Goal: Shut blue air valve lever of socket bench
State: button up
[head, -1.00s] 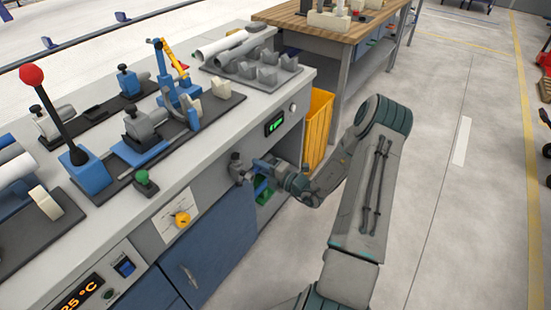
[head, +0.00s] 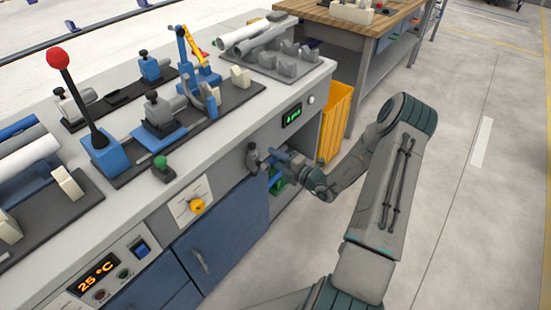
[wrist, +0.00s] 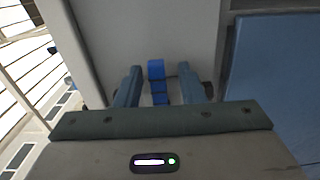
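The socket bench (head: 228,120) has a dark grey air valve (head: 253,157) on its front, below the green display. My gripper (head: 274,160) is right at this valve in the head view, and it partly hides it. In the wrist view, the blue lever (wrist: 157,82) shows as a short upright blue piece on the pale panel. My gripper (wrist: 159,69) is open, with one finger on each side of the lever. A gap shows between the lever and each finger. Whether the lever stands open or shut is hard to tell.
A yellow bin (head: 336,122) stands just right of the bench. A yellow knob (head: 197,206), a green button (head: 163,168) and a red-topped lever (head: 59,58) are to the left. A wooden-top table (head: 340,32) stands behind. The floor at right is clear.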

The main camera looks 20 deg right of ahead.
jog(key=v, duration=1.3)
jog(key=shift+s+d+p, duration=0.2)
jog(key=shift+s+p, duration=0.15)
jog(key=s+a+r+n+g+y+p, duration=0.1)
jog(key=s+a+r+n+g+p, duration=0.25)
jog(key=a+r+n+g, duration=0.65)
jog(key=s+a+r+n+g+p, duration=0.2)
jog(key=s+a+r+n+g, duration=0.45)
jog(key=n, duration=0.85)
jog(key=s+d+r+n+t+h+p, duration=0.1)
jog(key=s+r+n+t+h+p, duration=0.1)
jog(key=r+n, duration=0.7)
jog(key=s+d+r+n+t+h+p, duration=0.1)
jog(key=s+r+n+t+h+p, duration=0.1)
jog(key=s+r+n+h, duration=0.4)
notch_tip(320, 180, up, 4)
jog(key=n+h+p, duration=0.1)
jog(key=n+h, duration=0.2)
jog(key=n, duration=0.4)
jog(key=shift+s+p, duration=0.4)
jog(key=shift+r, duration=0.1)
